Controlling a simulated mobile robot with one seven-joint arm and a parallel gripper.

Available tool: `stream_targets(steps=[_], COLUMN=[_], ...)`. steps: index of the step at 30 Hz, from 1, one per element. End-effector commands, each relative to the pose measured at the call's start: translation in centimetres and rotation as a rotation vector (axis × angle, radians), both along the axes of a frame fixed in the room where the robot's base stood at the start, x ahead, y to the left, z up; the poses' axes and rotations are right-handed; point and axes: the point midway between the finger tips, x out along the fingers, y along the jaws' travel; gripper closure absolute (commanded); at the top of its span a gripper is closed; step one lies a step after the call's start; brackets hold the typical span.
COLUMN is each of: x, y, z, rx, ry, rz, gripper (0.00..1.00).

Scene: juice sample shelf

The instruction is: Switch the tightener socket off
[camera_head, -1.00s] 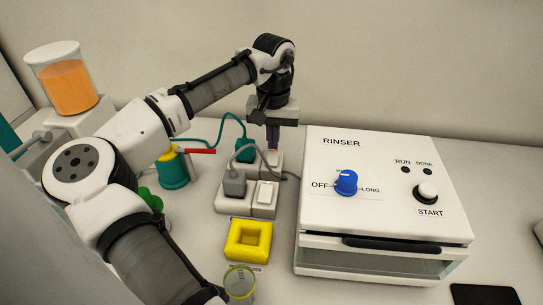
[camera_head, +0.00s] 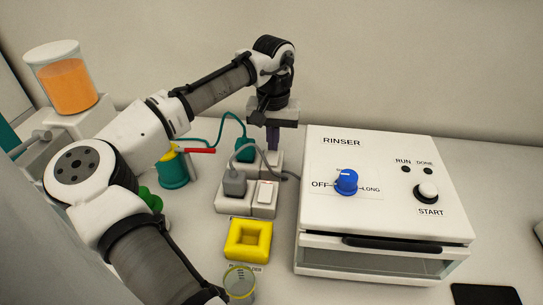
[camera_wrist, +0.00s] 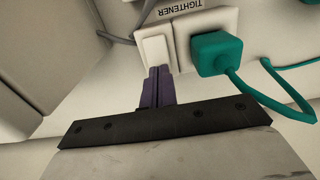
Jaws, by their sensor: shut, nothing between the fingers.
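The tightener socket (camera_wrist: 184,46) is the rear part of a white socket block, with a teal plug (camera_wrist: 216,52) in it and a "TIGHTENER" label. Its white rocker switch (camera_wrist: 154,50) is beside the plug; in the head view the switch (camera_head: 273,158) shows just below my fingers. My gripper (camera_wrist: 158,70) has its purple fingers shut together and empty, pointing down, with the tips at the switch's edge. The gripper in the head view (camera_head: 272,148) hides part of the switch. I cannot tell whether the tips touch it.
A second socket with a grey plug (camera_head: 235,184) and its own white switch (camera_head: 265,193) lies in front. The white rinser (camera_head: 385,215) stands to the right. A yellow holder (camera_head: 248,240) and a clear cup (camera_head: 240,283) stand in front. A teal container (camera_head: 172,172) is left.

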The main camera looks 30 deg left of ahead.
Motion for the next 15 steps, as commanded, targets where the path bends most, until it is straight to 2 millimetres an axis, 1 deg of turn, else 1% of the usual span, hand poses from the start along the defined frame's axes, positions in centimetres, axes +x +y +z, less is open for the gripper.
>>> stream_targets(steps=[15], x=[0.00], y=[-0.04], z=[-0.85], rx=[-0.001], ry=[0.000], rz=[0.000], gripper=[1.00])
